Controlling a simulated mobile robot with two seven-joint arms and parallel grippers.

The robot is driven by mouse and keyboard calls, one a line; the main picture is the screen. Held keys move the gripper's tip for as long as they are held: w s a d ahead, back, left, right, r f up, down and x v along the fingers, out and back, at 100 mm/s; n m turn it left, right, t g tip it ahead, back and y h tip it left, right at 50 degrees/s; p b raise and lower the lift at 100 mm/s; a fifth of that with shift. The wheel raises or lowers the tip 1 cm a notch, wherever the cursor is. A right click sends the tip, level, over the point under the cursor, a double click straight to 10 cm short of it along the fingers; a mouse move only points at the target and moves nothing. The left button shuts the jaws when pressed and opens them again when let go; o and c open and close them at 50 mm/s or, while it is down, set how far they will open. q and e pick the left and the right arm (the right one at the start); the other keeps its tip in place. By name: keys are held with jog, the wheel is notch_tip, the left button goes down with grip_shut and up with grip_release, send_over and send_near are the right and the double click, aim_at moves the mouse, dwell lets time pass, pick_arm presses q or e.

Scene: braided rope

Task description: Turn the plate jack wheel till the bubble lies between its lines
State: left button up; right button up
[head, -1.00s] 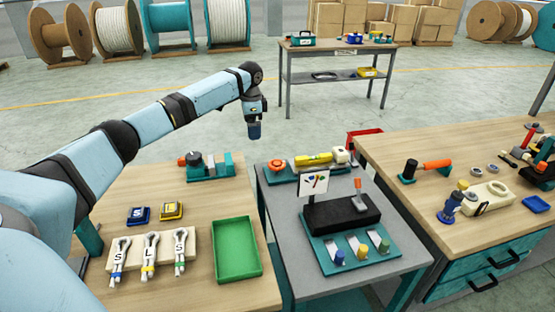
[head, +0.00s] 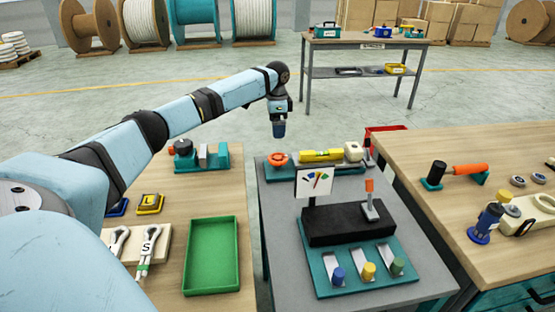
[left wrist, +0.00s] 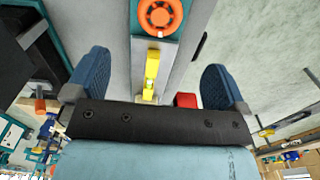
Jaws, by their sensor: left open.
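The plate jack stands at the back of the grey middle table, on a teal base. Its orange wheel (head: 277,159) is at the left end, and a yellow level (head: 321,155) with a small green vial lies to the right. The bubble and its lines are too small to read. My left gripper (head: 279,129) points down and shows above the wheel in the head view, apart from it. In the left wrist view its two blue fingers are spread and empty, with the wheel (left wrist: 160,17) ahead near the top edge and the yellow level (left wrist: 152,68) between them. My right gripper is not in view.
On the same table, a black block (head: 340,222) with a small sign (head: 314,181) stands in front of the jack. A green tray (head: 212,256) is on the left table. A red bin (head: 383,137) is behind the jack at right.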

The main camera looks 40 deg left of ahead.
aim_at(277, 157)
pick_arm(q)
notch_tip(277, 157, down, 12)
jog(key=shift+f, duration=0.25)
jog(key=c, duration=0.9)
